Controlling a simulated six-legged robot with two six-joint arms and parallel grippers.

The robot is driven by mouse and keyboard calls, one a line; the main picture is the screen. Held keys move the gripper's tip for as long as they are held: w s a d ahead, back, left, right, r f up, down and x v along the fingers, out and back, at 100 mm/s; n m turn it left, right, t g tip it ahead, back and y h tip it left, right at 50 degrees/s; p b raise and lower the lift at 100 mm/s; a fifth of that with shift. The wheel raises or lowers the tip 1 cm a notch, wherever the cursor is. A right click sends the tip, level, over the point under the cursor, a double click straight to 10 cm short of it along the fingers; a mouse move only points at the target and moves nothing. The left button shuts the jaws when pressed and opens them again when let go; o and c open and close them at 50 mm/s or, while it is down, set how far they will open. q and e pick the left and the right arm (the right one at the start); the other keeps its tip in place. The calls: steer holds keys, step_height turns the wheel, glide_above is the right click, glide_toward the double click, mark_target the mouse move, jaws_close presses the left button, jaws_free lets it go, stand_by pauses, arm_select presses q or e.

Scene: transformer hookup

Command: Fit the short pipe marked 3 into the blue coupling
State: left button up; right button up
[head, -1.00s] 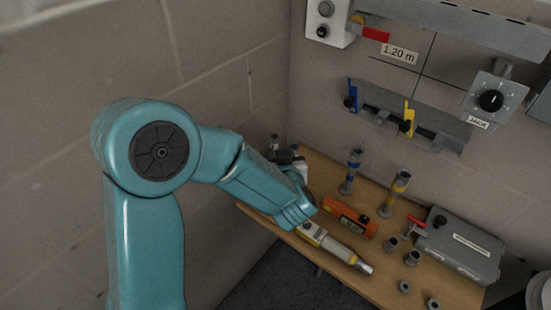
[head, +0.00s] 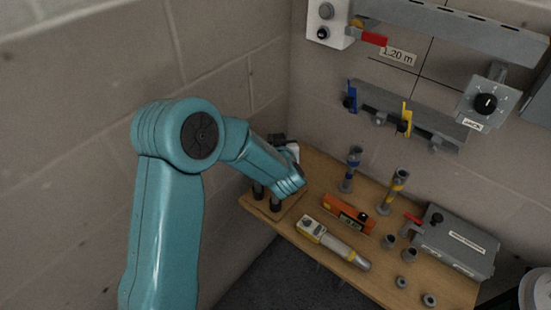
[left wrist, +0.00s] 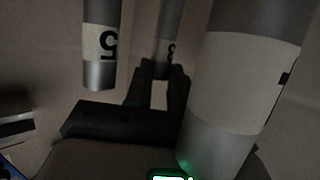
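The short pipe marked 3 (left wrist: 168,38) is grey with a pale label, in the left wrist view. Its lower end is at the fingertips of my left gripper (left wrist: 160,75). A gap shows between the dark fingers, but I cannot tell whether they touch the pipe. A pipe marked 5 (left wrist: 100,45) hangs into view at left, and a large grey pipe with a pale band (left wrist: 235,85) fills the right. In the head view my left gripper (head: 290,150) is mostly hidden behind its forearm, at the table's left end. A blue-banded upright fitting (head: 352,168) stands to its right. My right gripper is out of view.
A yellow-banded fitting (head: 397,188), an orange device (head: 348,213), a grey and yellow tool (head: 333,242) and a grey box (head: 455,242) are on the wooden table (head: 380,285). Dark upright stubs (head: 275,203) stand at its left end. Blue and yellow levers (head: 406,118) are on the wall rail.

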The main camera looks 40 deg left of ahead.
arm_select(q)
steer(key=shift+s, duration=0.1)
jaws_close()
